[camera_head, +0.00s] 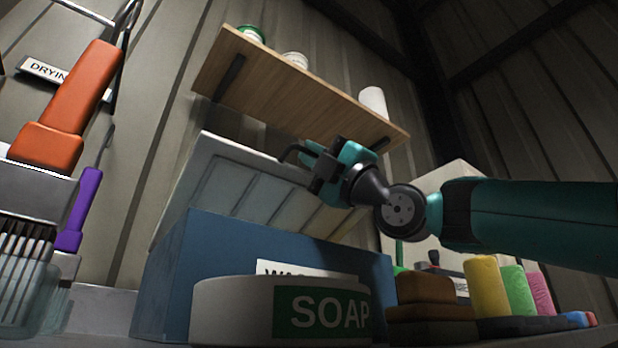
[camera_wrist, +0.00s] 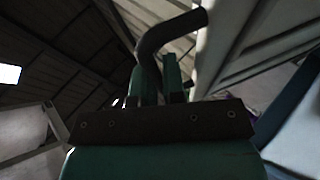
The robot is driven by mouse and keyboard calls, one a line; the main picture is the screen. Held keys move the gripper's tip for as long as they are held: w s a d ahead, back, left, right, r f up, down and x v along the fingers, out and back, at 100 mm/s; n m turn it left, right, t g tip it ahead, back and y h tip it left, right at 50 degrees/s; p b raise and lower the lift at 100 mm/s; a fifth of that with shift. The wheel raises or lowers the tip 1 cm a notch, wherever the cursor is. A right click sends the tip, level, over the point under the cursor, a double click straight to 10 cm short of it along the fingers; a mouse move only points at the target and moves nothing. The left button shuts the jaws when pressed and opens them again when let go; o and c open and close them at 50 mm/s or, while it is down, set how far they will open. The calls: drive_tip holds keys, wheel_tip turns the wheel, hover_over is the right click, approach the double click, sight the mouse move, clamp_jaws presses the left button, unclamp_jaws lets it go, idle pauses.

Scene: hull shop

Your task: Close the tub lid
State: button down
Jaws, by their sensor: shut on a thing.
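The blue tub (camera_head: 215,262) stands behind the soap dish in the head view, with a partly hidden label on its front. Its pale ribbed lid (camera_head: 235,180) is raised, standing up and tilted at the tub's back. My gripper (camera_head: 318,165) is at the lid's upper right edge, shut on the dark bent lid handle (camera_head: 291,151). In the wrist view the handle (camera_wrist: 168,32) curves up from between my gripper's fingers (camera_wrist: 160,80), and the lid's pale underside (camera_wrist: 250,45) is to the right. The tub's interior is hidden.
A white round SOAP container (camera_head: 235,310) stands before the tub. A wooden shelf (camera_head: 300,90) with several containers hangs above my gripper. Stacked brown blocks (camera_head: 425,290) and coloured sponges (camera_head: 487,285) are at the right; brushes (camera_head: 65,110) hang at the left.

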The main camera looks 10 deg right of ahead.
drive_tip(key=shift+s+d+f+b, duration=0.15)
drive_tip(key=shift+f+b, duration=0.35)
drive_tip(key=c, duration=1.2)
unclamp_jaws()
drive_tip(key=shift+f, duration=0.1)
